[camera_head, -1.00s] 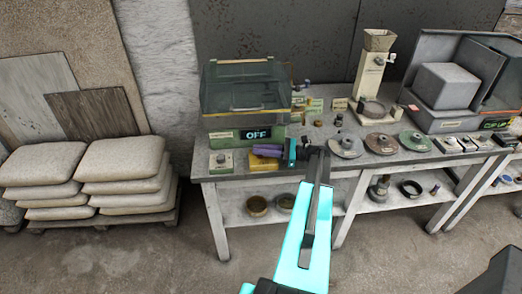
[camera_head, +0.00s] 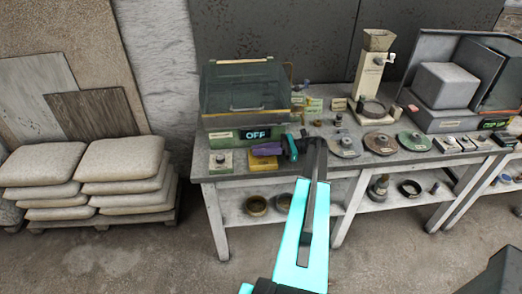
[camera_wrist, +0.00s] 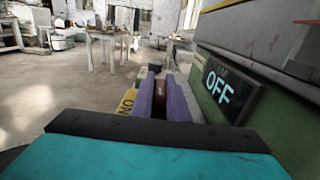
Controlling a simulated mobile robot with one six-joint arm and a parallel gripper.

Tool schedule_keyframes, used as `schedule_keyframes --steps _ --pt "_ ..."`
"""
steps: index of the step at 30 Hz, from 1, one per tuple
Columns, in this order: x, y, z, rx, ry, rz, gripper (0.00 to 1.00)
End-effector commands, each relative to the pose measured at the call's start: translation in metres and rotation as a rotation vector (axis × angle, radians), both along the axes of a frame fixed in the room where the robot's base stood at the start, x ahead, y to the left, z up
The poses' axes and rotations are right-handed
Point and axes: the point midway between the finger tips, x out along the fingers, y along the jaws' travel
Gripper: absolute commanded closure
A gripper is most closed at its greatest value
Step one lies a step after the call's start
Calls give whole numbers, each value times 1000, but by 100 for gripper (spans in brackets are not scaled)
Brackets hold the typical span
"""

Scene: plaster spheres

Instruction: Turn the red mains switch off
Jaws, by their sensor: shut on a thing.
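My gripper (camera_head: 266,149) has purple fingers and lies low over the front left of the bench, in front of the green-based machine (camera_head: 222,136). In the wrist view my gripper (camera_wrist: 162,98) is shut on a dark red piece between its fingers, the red mains switch (camera_wrist: 160,92). A yellow plate (camera_wrist: 127,101) beside the fingers bears the letters ON; it also shows under the gripper in the head view (camera_head: 263,163). The machine's display (camera_head: 256,134) reads OFF, as it does in the wrist view (camera_wrist: 222,86). In the head view the fingers hide the switch.
A small box with a knob (camera_head: 221,161) stands left of the yellow plate. A display at far right (camera_head: 493,124) reads TOP UP. Stacked sacks (camera_head: 120,175) stand left of the bench.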

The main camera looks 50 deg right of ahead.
Motion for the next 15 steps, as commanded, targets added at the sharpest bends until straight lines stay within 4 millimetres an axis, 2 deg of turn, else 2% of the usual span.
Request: schedule_keyframes --steps 1,2,4,15 --pt "-1 2 -1 0 3 5 100" --pt "-1 2 -1 0 2 6 81" --pt "-1 2 -1 0 2 5 69" --pt "-1 0 -1 0 1 2 67"
